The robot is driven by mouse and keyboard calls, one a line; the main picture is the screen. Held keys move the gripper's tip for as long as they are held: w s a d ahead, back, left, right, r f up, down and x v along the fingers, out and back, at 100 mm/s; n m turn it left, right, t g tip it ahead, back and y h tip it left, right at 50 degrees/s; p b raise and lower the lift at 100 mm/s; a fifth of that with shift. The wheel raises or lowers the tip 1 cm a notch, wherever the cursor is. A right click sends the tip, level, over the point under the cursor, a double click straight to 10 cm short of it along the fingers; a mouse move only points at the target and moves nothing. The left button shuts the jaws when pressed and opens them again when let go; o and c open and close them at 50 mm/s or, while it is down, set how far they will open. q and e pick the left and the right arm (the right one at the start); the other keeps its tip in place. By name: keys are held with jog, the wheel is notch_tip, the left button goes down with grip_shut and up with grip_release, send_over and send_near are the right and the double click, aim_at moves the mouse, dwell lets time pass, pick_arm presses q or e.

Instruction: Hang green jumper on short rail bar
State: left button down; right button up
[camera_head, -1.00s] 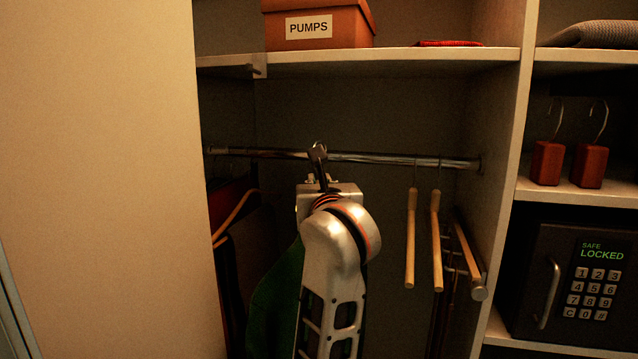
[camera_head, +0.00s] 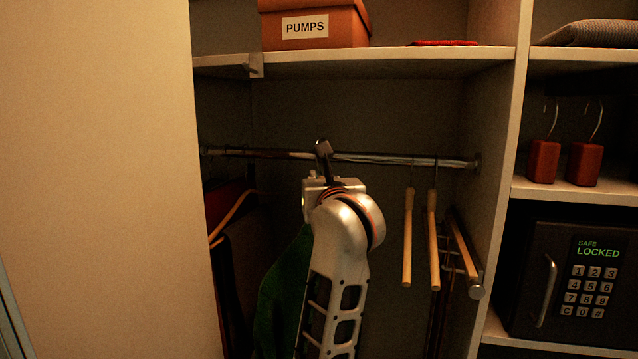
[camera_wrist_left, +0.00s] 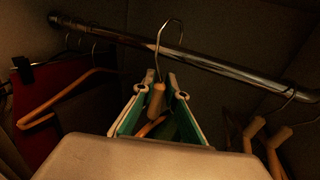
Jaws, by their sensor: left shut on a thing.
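The chrome rail bar (camera_head: 395,159) crosses the wardrobe compartment; in the left wrist view the rail (camera_wrist_left: 235,72) runs diagonally. My left gripper (camera_head: 322,150) is at the rail, its fingers largely hidden by my wrist. In the left wrist view the gripper (camera_wrist_left: 162,82) is shut on the wooden neck of a hanger (camera_wrist_left: 157,99). The wire hook (camera_wrist_left: 170,22) overlaps the rail; I cannot tell whether it rests on it. The green jumper (camera_head: 281,295) hangs below, left of my arm and partly behind it. My right gripper is not in view.
Wooden hangers (camera_head: 408,238) hang on the rail to the right, and a red garment (camera_head: 222,205) hangs at the left. A shelf (camera_head: 400,66) with a PUMPS box (camera_head: 315,27) is above. A metal rod end (camera_head: 476,291) is by the right wall. The rail near my gripper is bare.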

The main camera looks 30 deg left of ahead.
pick_arm(q)
jog(key=shift+w+a, duration=0.2)
jog(key=shift+w, duration=0.4)
jog(key=shift+w+a, duration=0.15)
jog(key=shift+w, duration=0.4)
jog(key=w+a+f+b, duration=0.1)
jog(key=w+f+b, duration=0.1)
jog(key=w, duration=0.3)
jog(key=shift+w+a+f+b, duration=0.2)
jog(key=shift+w+f+b, duration=0.1)
jog(key=shift+b, duration=0.2)
jog(key=shift+f, duration=0.25)
jog(key=c, duration=2)
grip_release()
jog(key=shift+o, duration=0.2)
jog(key=shift+f, duration=0.15)
